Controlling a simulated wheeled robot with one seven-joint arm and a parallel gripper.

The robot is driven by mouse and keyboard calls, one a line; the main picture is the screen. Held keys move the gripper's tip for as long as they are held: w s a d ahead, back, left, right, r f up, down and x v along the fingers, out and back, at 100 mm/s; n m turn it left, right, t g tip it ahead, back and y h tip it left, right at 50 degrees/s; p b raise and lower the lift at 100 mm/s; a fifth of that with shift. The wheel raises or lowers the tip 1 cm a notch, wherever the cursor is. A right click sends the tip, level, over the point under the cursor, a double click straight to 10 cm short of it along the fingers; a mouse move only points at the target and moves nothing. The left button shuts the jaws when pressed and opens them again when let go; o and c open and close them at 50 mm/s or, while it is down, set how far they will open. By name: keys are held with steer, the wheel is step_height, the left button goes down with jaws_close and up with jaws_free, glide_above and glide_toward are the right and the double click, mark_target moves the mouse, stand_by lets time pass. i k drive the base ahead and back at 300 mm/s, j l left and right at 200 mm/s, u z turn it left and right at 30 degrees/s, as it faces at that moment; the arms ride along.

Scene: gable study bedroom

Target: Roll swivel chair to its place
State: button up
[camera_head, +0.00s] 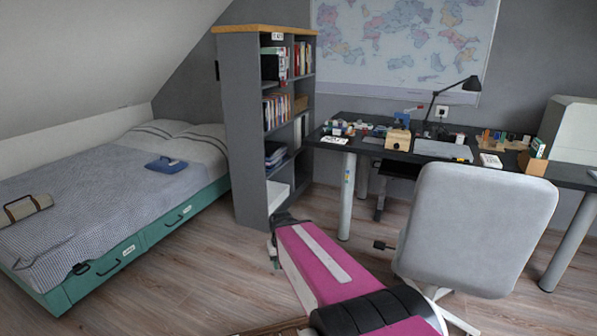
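The swivel chair (474,229) stands on the wood floor at the right, in front of the dark desk (568,176). Its tall light-grey backrest faces me and hides the seat. A dark lever shows at its left side, and part of its pale star base shows low down. My pink and black arm reaches up from the bottom edge, left of the chair. In the picture the arm overlaps the floor close to the chair's base; I cannot tell whether they touch. I cannot make out the gripper's fingers.
A grey bookshelf (240,140) stands left of the desk. A bed with a teal frame (150,240) fills the left side. Desk legs (347,197) stand behind and beside the chair. Small objects, a laptop and a lamp (455,92) are on the desk. Floor (190,270) is clear between bed and arm.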

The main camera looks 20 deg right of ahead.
mark_target(430, 292)
steer(key=i+j+z, duration=0.1)
steer(key=i+z, duration=0.2)
steer(key=z, duration=0.2)
steer(key=i+j+z, duration=0.2)
steer(key=z, duration=0.3)
steer(key=i+j+z, duration=0.25)
steer(key=z, duration=0.2)
steer(key=i+j+z, duration=0.1)
steer(key=j+z, duration=0.4)
steer(key=i+j+z, duration=0.15)
steer(key=j+z, duration=0.25)
steer(key=i+j+z, duration=0.1)
steer(key=j+z, duration=0.25)
steer(key=j, duration=0.15)
steer(key=j+z, duration=0.4)
steer(key=i+l, duration=0.15)
steer(key=l, duration=0.15)
steer(key=i+l, duration=0.15)
steer(key=l, duration=0.15)
